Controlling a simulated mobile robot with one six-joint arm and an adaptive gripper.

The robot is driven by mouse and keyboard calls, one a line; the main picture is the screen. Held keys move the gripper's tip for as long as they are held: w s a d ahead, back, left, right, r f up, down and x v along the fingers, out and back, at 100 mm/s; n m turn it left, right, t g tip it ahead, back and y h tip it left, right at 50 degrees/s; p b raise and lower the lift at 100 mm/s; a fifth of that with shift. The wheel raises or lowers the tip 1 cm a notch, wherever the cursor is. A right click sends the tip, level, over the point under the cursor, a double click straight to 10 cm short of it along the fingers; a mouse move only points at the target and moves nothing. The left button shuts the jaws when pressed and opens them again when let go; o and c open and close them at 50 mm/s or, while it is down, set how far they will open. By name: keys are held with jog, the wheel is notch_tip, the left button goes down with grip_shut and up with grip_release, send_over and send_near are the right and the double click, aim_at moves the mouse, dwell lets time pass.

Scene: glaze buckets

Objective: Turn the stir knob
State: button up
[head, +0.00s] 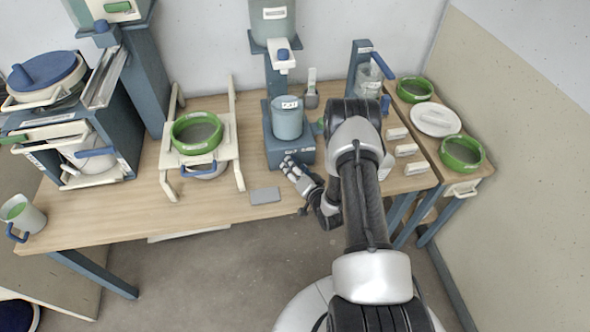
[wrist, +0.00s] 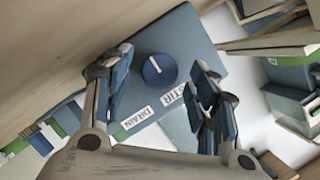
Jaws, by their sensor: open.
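The stir knob (wrist: 159,71) is a round blue knob with a white pointer line, on a blue panel in the wrist view. A STIR label (wrist: 173,94) and a DRAIN label (wrist: 137,117) lie beside it. My gripper (wrist: 163,56) is open, with one finger on each side of the knob and visible gaps between them. In the head view my gripper (head: 289,164) is at the front of the blue dispenser stand (head: 287,150). I cannot make out the knob in the head view.
A blue-grey bucket (head: 287,118) stands on the dispenser stand. A green-rimmed sieve (head: 197,133) sits on a cream rack to the left. A grey slab (head: 265,196) lies near the table's front edge. Cream blocks (head: 405,150) are close on the right.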

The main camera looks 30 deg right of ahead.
jog(key=shift+w+f, duration=0.1)
jog(key=shift+w, duration=0.2)
jog(key=shift+c, duration=0.5)
jog(key=c, duration=1)
